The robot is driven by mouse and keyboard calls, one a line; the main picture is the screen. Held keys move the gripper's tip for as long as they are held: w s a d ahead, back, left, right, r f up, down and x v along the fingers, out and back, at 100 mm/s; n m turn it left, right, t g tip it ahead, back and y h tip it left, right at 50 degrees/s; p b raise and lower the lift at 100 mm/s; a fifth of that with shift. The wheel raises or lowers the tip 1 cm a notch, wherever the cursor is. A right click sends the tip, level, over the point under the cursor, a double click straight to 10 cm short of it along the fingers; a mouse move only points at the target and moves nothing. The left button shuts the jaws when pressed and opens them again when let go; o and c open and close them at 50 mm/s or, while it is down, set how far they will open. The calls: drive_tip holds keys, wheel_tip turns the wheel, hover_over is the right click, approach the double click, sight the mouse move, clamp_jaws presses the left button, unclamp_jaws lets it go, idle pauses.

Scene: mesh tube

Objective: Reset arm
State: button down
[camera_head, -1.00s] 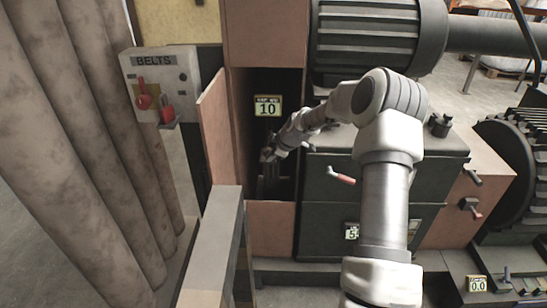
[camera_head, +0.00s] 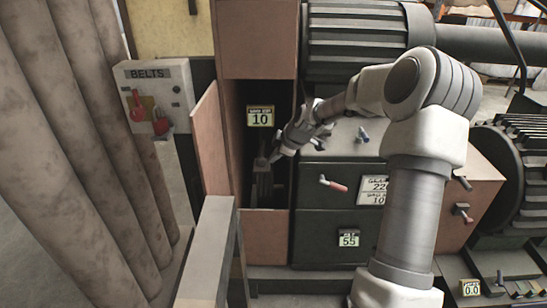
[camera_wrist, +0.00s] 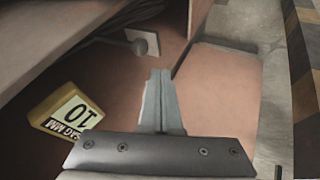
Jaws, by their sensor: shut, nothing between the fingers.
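My white and grey arm reaches from the lower right of the head view to the open, narrow compartment in the machine. My gripper (camera_head: 275,157) is at the mouth of this compartment, a little below and right of the yellow-framed tag reading 10 (camera_head: 260,116). In the wrist view my gripper (camera_wrist: 160,75) has its two fingers together with nothing between them. The same tag (camera_wrist: 70,112) shows there to the left of the fingers, turned on its side. A dark upright block (camera_head: 263,185) stands low in the compartment, below the gripper.
An open pinkish door panel (camera_head: 210,145) bounds the compartment on the left. A grey cabinet (camera_head: 335,215) with a red-tipped handle (camera_head: 333,183) stands to the right. A BELTS switch box (camera_head: 155,95) and thick brown rolls (camera_head: 75,150) are at left. A grey beam (camera_head: 207,250) stands in front.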

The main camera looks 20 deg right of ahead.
drive_tip(key=s+a+r+m+g+h+p, duration=0.1)
drive_tip(key=s+a+r+m+p, duration=0.25)
drive_tip(key=s+a+r, duration=0.45)
drive_tip(key=s+a+r+m+g+h+p, duration=0.15)
drive_tip(key=s+a+r+p, duration=0.25)
drive_tip(key=s+r, duration=0.85)
drive_tip(key=s+a+r+m+p, duration=0.1)
drive_tip(key=s+r+m, duration=0.2)
drive_tip(key=s, duration=0.5)
drive_tip(key=s+a+r+m+p, duration=0.1)
drive_tip(key=s+m, duration=0.3)
drive_tip(key=s, duration=0.5)
drive_tip(key=shift+r+t+p, duration=0.45)
drive_tip(key=shift+r+p, duration=0.15)
drive_tip(key=shift+r, duration=0.3)
drive_tip(key=shift+y, duration=0.25)
